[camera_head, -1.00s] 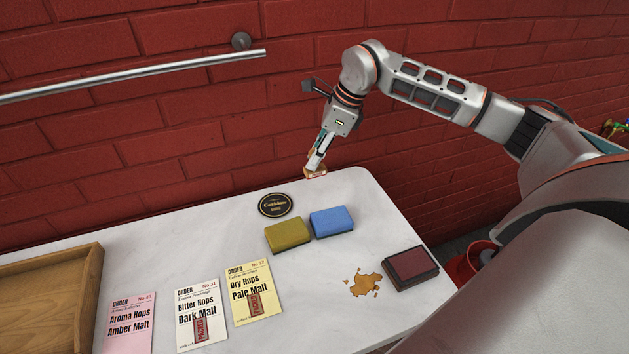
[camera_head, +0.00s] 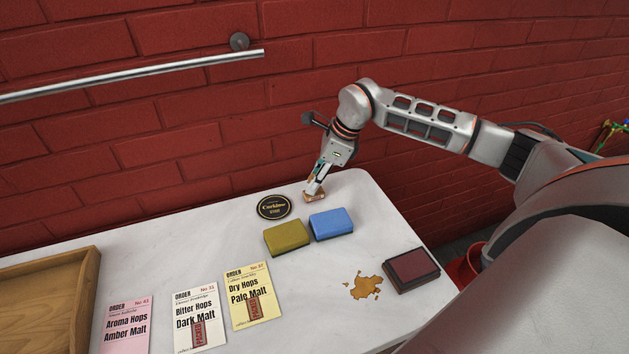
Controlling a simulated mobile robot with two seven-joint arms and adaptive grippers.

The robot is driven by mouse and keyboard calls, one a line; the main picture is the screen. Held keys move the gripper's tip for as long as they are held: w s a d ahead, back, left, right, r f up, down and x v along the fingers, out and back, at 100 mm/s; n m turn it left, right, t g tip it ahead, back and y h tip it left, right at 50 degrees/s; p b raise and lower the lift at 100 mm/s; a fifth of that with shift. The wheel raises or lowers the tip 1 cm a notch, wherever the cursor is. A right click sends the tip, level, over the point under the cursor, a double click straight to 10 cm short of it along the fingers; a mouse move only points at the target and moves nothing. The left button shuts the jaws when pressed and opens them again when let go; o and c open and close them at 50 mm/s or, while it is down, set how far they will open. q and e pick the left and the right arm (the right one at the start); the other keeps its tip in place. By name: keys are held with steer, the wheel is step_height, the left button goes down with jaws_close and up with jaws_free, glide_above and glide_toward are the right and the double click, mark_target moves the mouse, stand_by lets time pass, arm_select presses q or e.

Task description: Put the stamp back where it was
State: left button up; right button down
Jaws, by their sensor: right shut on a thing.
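The stamp (camera_head: 315,197) has a wooden base and is at the far end of the white table, behind the blue sponge and right of the round black coaster. My right gripper (camera_head: 317,184) is shut on it from above, and the fingers hide most of its upper part. The stamp's base is at or very close to the table top; I cannot tell whether it touches. My left gripper is not in view.
Near it lie the black coaster (camera_head: 274,207), a blue sponge (camera_head: 331,224) and an olive sponge (camera_head: 287,237). A dark red ink pad (camera_head: 411,269) and a brown spill (camera_head: 363,287) are at the right. Order cards (camera_head: 252,294) and a wooden tray (camera_head: 92,290) are at the left.

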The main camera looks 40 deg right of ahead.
steer(key=c, duration=1.8)
jaws_free()
steer(key=shift+f, duration=0.15)
steer(key=shift+c, duration=0.2)
steer(key=p+v, duration=0.1)
steer(key=v, duration=1.1)
